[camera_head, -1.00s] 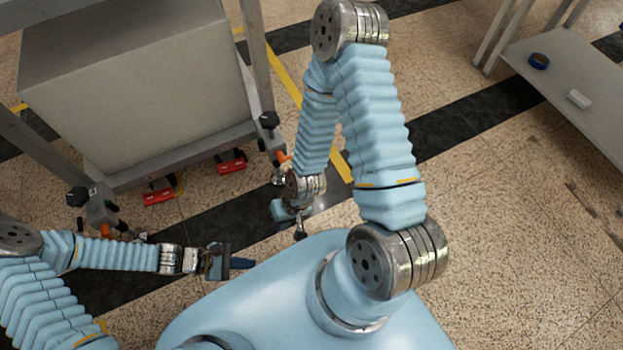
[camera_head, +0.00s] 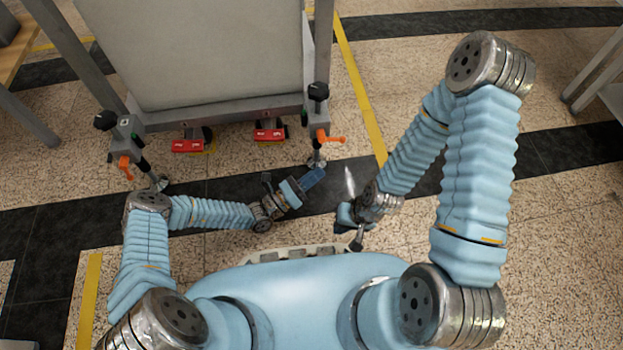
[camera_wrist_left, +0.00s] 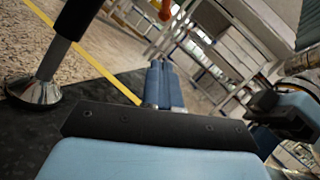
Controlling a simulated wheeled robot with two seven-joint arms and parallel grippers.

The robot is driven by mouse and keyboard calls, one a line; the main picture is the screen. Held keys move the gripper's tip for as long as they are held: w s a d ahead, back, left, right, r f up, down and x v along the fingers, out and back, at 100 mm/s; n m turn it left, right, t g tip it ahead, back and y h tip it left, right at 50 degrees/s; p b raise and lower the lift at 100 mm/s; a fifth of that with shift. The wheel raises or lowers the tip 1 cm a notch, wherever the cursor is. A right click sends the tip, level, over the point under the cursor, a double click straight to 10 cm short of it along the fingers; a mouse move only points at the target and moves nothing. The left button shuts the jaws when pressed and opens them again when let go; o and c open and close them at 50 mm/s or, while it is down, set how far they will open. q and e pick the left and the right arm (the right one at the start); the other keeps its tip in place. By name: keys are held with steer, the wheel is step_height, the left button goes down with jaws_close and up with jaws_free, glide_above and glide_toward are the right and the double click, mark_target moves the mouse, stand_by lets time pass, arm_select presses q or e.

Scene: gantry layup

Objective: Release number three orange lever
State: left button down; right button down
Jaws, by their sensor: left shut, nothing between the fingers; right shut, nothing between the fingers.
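Two orange levers show on the cart's front legs in the head view: one on the right leg (camera_head: 329,137) and one on the left leg (camera_head: 125,168). I cannot read which is number three. My left gripper (camera_head: 314,178) is shut and empty, just below the right leg and its foot, apart from the right lever. In the left wrist view its blue fingers (camera_wrist_left: 165,84) are together, and a blurred orange part (camera_wrist_left: 164,10) shows above them. My right gripper (camera_head: 350,218) is shut and empty, lower and to the right, clear of the levers.
The grey cart (camera_head: 205,50) stands ahead. Black knobs top its front legs, and red pedals (camera_head: 187,145) (camera_head: 269,134) lie beneath it. In the left wrist view a metal levelling foot (camera_wrist_left: 35,91) stands close at left. Floor to the right is open.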

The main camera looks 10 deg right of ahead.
mark_target(333, 140)
arm_select(q)
steer(key=w+d+r, duration=0.4)
steer(key=d, duration=0.1)
steer(key=shift+w+d+r+b, duration=0.2)
steer(key=shift+d+r+b, duration=0.1)
steer(key=shift+d+b, duration=0.1)
arm_select(e)
steer(key=shift+f, duration=0.45)
